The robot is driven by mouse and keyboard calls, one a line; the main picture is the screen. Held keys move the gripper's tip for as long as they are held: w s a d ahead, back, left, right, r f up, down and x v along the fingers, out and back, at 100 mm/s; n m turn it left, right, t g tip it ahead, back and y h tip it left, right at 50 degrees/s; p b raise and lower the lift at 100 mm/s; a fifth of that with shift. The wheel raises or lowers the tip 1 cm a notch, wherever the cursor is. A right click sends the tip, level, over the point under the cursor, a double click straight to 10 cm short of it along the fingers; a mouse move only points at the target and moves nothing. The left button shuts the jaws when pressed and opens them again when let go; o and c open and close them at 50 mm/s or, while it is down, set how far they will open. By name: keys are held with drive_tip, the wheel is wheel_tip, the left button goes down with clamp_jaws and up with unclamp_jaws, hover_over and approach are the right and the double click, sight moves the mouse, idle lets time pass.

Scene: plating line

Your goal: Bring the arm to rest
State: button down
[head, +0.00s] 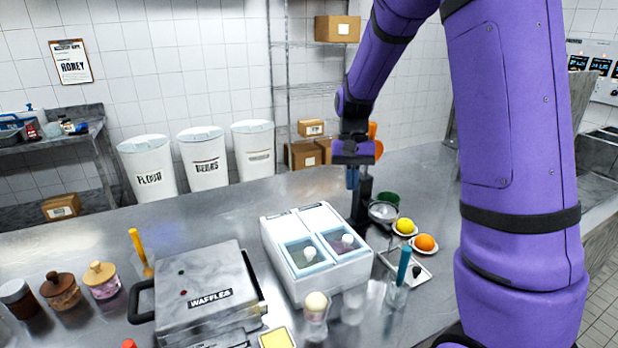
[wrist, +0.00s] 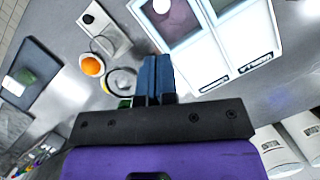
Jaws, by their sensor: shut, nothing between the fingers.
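My gripper (head: 352,184) hangs from my purple arm above the back part of the steel counter (head: 215,225), behind the white two-compartment bin (head: 268,252). Its blue fingers point down, close together, with nothing between them. In the wrist view my gripper (wrist: 156,75) also shows its two blue fingers side by side and empty. In that view the white bin (wrist: 226,55) lies to the right of the fingers and the orange (wrist: 92,66) to the left. Whether the fingertips touch the dark upright stand (head: 361,208) near them cannot be told.
A sieve (head: 383,211), a lemon (head: 405,226) and the orange (head: 425,243) stand right of the gripper. A waffle maker (head: 200,283) and several jars (head: 102,280) are at front left. Flour and other tubs (head: 203,158) line the back. The counter's back left is clear.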

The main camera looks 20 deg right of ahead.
drive_tip(key=shift+r, duration=0.1)
drive_tip(key=s+a+r+n+t, duration=0.2)
drive_tip(key=s+r, duration=0.5)
drive_tip(key=s, duration=0.4)
drive_tip(key=s+a+r+n+t+h, duration=0.1)
drive_tip(key=s+a+r+n+t, duration=0.2)
drive_tip(key=s, duration=0.9)
drive_tip(key=shift+a+r+t+h, duration=0.3)
drive_tip(key=shift+a+r+t, duration=0.6)
drive_tip(key=shift+r+t, duration=1.3)
drive_tip(key=shift+r+g, duration=0.45)
drive_tip(key=shift+g, duration=0.05)
